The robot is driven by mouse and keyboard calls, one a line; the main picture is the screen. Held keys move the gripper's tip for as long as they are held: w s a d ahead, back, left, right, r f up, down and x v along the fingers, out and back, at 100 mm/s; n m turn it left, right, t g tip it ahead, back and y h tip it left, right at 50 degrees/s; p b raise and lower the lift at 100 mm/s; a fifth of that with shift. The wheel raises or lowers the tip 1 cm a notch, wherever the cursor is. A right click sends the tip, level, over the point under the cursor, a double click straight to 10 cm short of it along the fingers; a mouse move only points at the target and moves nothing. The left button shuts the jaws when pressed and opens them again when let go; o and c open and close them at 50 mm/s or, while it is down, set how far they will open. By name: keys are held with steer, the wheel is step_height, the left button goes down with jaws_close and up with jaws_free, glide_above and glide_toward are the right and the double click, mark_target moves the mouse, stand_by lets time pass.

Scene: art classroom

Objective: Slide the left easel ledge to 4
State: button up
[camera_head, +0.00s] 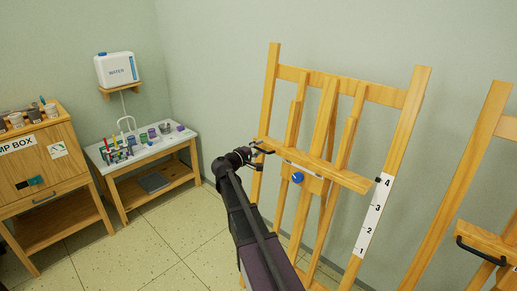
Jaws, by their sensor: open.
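The left easel (406,112) is light wood and stands against the wall. Its ledge (340,175) runs across the middle, with a blue knob (297,178) below its front edge. A white scale strip (373,218) on the right leg reads 1 at the bottom to 4 at the top. A small dark marker (378,180) at the ledge's right end is level with the 4. My gripper (264,147) is open and empty near the ledge's left end; whether it touches the ledge, I cannot tell. My arm comes up from below.
A second easel (489,115) with a black ledge handle (480,250) stands at the right. A white-topped table (150,151) with art supplies and a wooden cabinet (45,165) stand at the left. Tiled floor (135,255) lies clear at the lower left.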

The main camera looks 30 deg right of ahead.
steer(key=v, duration=1.2)
stand_by(0.6)
steer(key=s+a+f+m+g+y+p, duration=0.35)
steer(key=s+f+y, duration=0.5)
steer(key=s, duration=0.35)
steer(key=s+a+f+g+y+p, duration=0.2)
steer(key=s+a+f+y+p, duration=0.1)
steer(key=s+a+y, duration=0.5)
steer(key=s+a, duration=0.3)
steer(key=shift+a+g, duration=0.2)
steer(key=shift+g, duration=0.15)
steer(key=shift+f+m+y, duration=0.1)
steer(key=shift+m+y, duration=0.15)
stand_by(1.4)
steer(key=shift+o, duration=0.4)
